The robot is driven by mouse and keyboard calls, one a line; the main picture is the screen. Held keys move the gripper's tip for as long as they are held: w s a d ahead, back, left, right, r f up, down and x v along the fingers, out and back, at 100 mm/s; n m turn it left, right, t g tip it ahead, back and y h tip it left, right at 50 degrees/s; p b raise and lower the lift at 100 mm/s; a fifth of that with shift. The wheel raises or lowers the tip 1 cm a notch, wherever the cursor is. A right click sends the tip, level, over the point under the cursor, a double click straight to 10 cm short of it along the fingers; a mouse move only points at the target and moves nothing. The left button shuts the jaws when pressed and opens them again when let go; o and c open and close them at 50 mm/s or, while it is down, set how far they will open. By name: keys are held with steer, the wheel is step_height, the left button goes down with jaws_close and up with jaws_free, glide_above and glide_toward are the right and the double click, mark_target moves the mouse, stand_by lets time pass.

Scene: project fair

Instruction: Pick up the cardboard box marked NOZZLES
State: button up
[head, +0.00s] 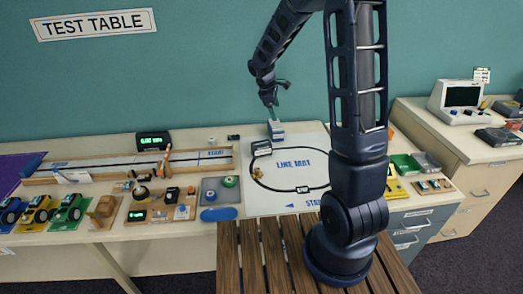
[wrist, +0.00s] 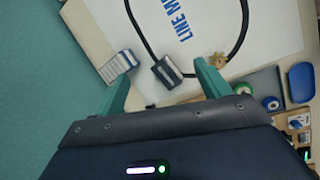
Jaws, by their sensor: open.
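I cannot make out a box with a readable NOZZLES mark in either view. My gripper (head: 272,112) is open and empty, pointing down over the back of the table. Its teal fingers (wrist: 162,80) spread apart in the wrist view. A small pale box with blue (head: 276,131) stands close below the gripper in the head view; in the wrist view it (wrist: 118,67) lies just beyond the left fingertip. A dark block with a pale top (head: 261,148) sits on the mat's track; in the wrist view it (wrist: 167,72) shows between the fingers.
The white line mat (head: 300,165) has a black loop and a small tan piece (head: 257,174). A long track (head: 130,163), a clock (head: 152,141), toy cars and part boards fill the left. Cabinets (head: 465,150) stand right. The teal wall is close behind the gripper.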

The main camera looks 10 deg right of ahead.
mark_target(261, 144)
steer(key=w+a+f+n, duration=0.2)
steer(key=f, duration=0.3)
steer(key=w+a+f+n, duration=0.2)
steer(key=a+f, duration=0.1)
steer(key=f, duration=0.3)
steer(key=w+a+f+n, duration=0.2)
steer(key=f, duration=0.4)
steer(key=shift+w+a+f+h, duration=0.1)
steer(key=shift+w+a+h, duration=0.15)
steer(key=shift+a+h, duration=0.15)
steer(key=x, duration=0.5)
steer(key=shift+s+f, duration=0.1)
steer(key=shift+f, duration=0.05)
steer(key=shift+x, duration=2.8)
steer(key=shift+a, duration=0.1)
steer(key=shift+c, duration=0.3)
steer(key=c, duration=1.1)
